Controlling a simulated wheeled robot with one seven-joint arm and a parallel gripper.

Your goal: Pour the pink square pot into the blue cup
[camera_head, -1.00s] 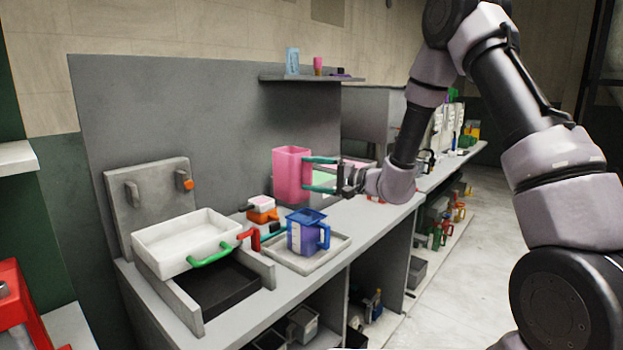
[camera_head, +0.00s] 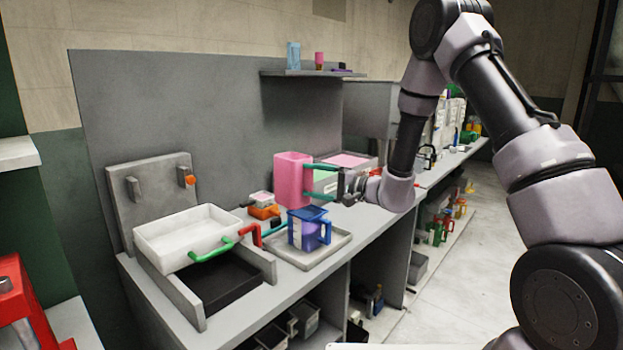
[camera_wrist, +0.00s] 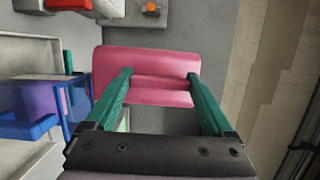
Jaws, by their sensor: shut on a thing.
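The pink square pot (camera_head: 292,182) is held about upright above the counter, behind the blue cup in the head view. Its base is near the height of the cup's rim. My gripper (camera_head: 349,186) is shut at its right side, with two green bars between the dark gripper and the pot. In the wrist view the pot (camera_wrist: 148,65) lies ahead between the green bars; its contents are hidden. The blue cup (camera_head: 305,232), with a blue handle, stands upright on a pale tray (camera_head: 283,250). In the wrist view the cup (camera_wrist: 35,105) is at the left.
A white basin (camera_head: 190,238) with a green handle sits left on a stand. A small orange-and-white item (camera_head: 263,207) is behind the cup's tray. A grey box with a pink-topped part (camera_head: 350,160) stands behind the pot. A grey wall panel and a shelf (camera_head: 310,73) rise behind.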

